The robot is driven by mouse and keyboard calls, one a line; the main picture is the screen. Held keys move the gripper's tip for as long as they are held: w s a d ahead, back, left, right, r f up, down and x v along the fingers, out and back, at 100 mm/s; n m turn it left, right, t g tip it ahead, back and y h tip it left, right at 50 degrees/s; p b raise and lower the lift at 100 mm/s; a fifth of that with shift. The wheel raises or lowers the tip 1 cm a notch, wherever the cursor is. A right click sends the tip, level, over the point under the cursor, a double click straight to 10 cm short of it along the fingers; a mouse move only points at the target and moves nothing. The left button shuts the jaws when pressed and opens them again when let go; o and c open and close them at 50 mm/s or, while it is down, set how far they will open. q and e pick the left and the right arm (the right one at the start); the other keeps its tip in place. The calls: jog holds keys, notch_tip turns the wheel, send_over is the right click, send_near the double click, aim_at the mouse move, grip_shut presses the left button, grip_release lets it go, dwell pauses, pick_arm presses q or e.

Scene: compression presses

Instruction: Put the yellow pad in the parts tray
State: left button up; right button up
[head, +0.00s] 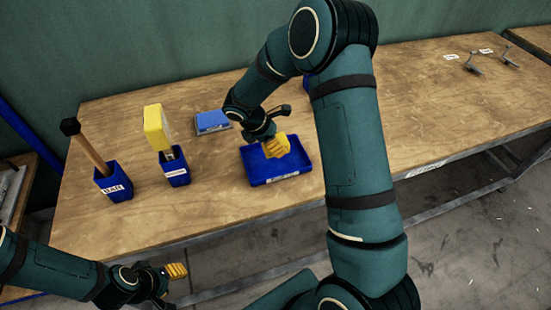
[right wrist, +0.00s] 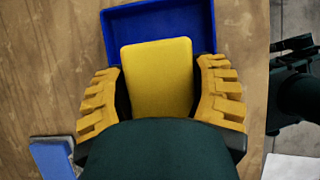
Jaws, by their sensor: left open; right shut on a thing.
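The yellow pad (right wrist: 157,78) is a flat block with rounded corners, held between the yellow ribbed fingers of my right gripper (head: 276,147). The fingers hide most of it in the head view. The parts tray is a shallow blue tray (head: 262,181) on the bench. My right gripper and the pad are over the tray; I cannot tell whether the pad touches its floor. The tray also shows behind the pad in the right wrist view (right wrist: 130,28). My left gripper (head: 176,270) is open and empty, off the bench's front edge at lower left.
A blue holder (head: 113,184) with a wooden-handled tool and another blue holder (head: 176,176) with a yellow-headed tool stand left of the tray. A blue-topped block (head: 212,122) lies behind them. The bench (head: 215,200) is clear around the tray's front left. Small metal parts lie far right.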

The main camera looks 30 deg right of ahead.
aim_at(281, 160)
notch_tip(281, 160, down, 2)
jog(key=shift+w+f, duration=0.15)
jog(key=shift+f+b, duration=0.4)
jog(key=shift+f, duration=1.55)
jog(key=shift+f, duration=0.15)
jog(key=o, duration=1.3)
